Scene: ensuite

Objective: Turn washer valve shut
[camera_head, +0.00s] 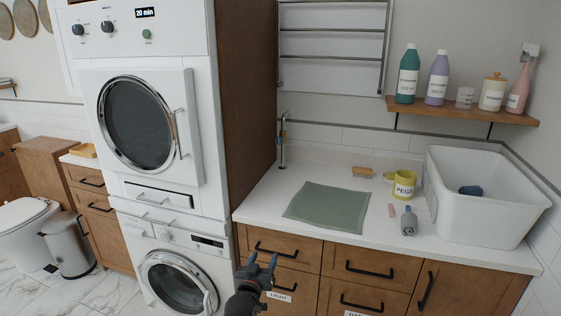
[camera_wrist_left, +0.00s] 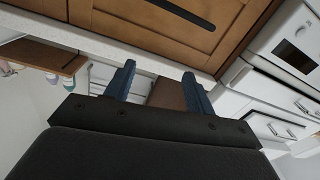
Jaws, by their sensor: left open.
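A thin upright metal pipe with a small valve-like fitting (camera_head: 283,137) stands at the back left of the counter, beside the tall wooden side panel. Its handle is too small to read. The stacked washer (camera_head: 178,285) and dryer (camera_head: 140,120) stand left of the panel. My left gripper (camera_head: 262,262) is open and empty, low in front of the wooden drawers, well below and in front of the fitting. In the left wrist view its two blue fingers (camera_wrist_left: 162,88) are apart with nothing between them. My right gripper is not in view.
A shelf (camera_head: 460,111) with bottles hangs above. The counter's back left is clear.

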